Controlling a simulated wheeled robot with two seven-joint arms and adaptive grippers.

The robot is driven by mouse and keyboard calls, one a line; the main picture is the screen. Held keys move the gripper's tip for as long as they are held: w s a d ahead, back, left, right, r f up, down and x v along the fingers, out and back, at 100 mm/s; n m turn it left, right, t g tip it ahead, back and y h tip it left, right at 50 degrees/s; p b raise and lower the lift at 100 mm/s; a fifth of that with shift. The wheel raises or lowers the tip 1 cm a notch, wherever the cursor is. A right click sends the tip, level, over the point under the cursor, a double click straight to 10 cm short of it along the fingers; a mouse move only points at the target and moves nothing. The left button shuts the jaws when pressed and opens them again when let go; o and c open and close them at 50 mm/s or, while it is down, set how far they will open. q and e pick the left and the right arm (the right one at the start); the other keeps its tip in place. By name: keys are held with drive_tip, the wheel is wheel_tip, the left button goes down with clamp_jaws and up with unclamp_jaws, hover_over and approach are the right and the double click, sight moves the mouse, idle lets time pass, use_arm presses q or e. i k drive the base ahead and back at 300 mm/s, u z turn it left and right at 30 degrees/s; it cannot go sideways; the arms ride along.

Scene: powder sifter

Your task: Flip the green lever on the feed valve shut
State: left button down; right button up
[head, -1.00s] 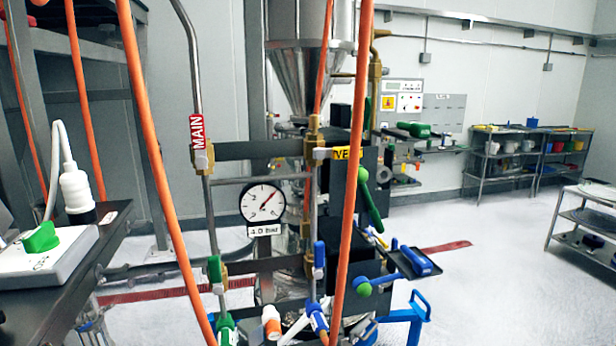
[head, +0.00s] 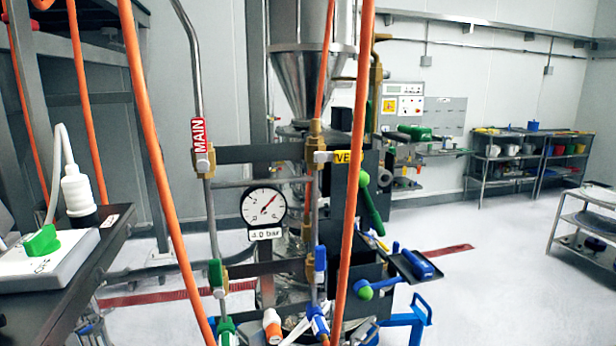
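A green lever (head: 215,272) is on a brass valve on the left pipe, which carries a red MAIN label (head: 198,134). It points roughly upright along the pipe. A blue lever (head: 320,258) is on a valve on the right pipe. A longer green handle (head: 371,208) with a green knob hangs tilted on the dark box at right. I cannot tell which green part belongs to the feed valve. Another green part (head: 226,328) and a blue part (head: 319,322) show at the pipes' lower ends. Neither of my grippers is in view.
Orange hoses (head: 158,170) run in front of the pipes. A pressure gauge (head: 263,205) sits between them, below a steel hopper (head: 300,75). A bench (head: 75,275) holds a white unit with a green switch at left. Open floor (head: 500,280) lies at right.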

sight(364, 178)
drive_tip(key=u, duration=1.95)
drive_tip(key=k, duration=1.35)
drive_tip(key=z, duration=1.95)
drive_tip(key=i, duration=0.5)
drive_tip(key=z, duration=0.05)
